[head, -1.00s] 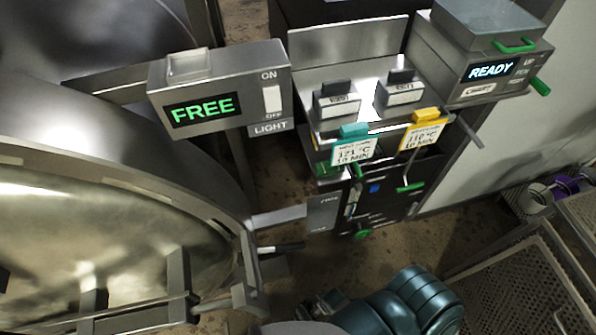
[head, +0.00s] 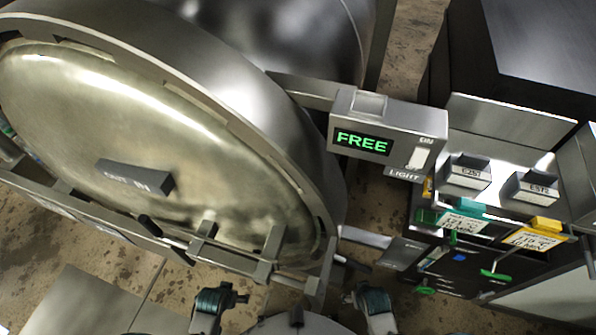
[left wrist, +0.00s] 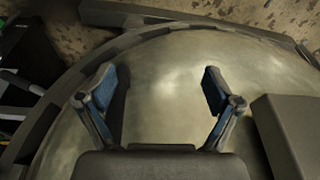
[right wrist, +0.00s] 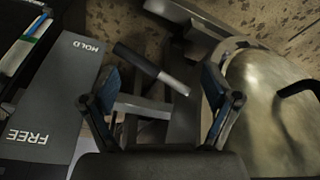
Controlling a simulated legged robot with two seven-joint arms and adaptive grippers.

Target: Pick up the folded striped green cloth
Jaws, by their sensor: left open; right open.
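I cannot make out a folded striped green cloth in any current view. My left gripper (left wrist: 160,78) is open and empty in the left wrist view, with the domed metal door (left wrist: 165,50) behind its fingers. My right gripper (right wrist: 160,76) is open and empty in the right wrist view, with a black-gripped lever (right wrist: 150,66) beyond and between its fingers. In the head view, parts of both my arms show low in the picture, in front of the round door (head: 150,120).
A box reading FREE (head: 385,135) with a light switch stands right of the door. Right of it are two tagged blocks (head: 465,172) on a metal shelf, and a teal (head: 465,222) and a yellow (head: 535,237) tag. Bare floor (head: 40,235) shows at lower left.

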